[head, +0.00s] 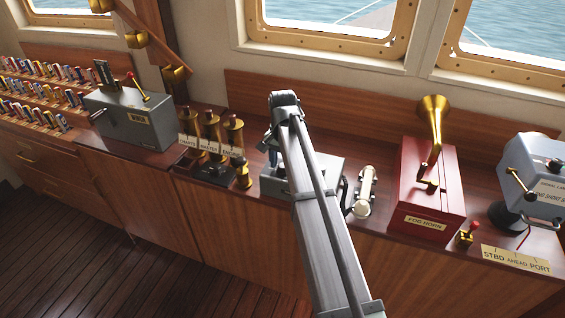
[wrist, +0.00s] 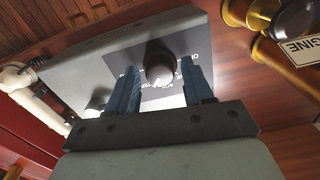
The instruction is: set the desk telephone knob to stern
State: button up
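The desk telephone is a grey box (head: 325,168), partly hidden behind my arm in the head view. Its sloped face (wrist: 110,60) fills the middle of the wrist view. A dark round knob with a pale end (wrist: 160,66) sits on a plate with lettering too small to read, so its setting is unclear. My gripper (wrist: 158,72) has two blue fingers standing apart, one on each side of the knob; I cannot tell whether they touch it. A second dark knob (wrist: 97,101) is partly behind the left finger. The white handset (head: 365,190) lies beside the box.
Brass voice pipes (head: 211,135) stand left of the telephone, with one close by (wrist: 255,15) in the wrist view. A red fog horn box (head: 425,175) stands to the right. A grey lever box (head: 130,118) is farther left.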

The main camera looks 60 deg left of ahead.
jog(key=shift+o, duration=0.7)
notch_tip(320, 180, up, 14)
jog(key=shift+d+f, duration=0.1)
jog(key=shift+f, duration=0.05)
dwell(0.5)
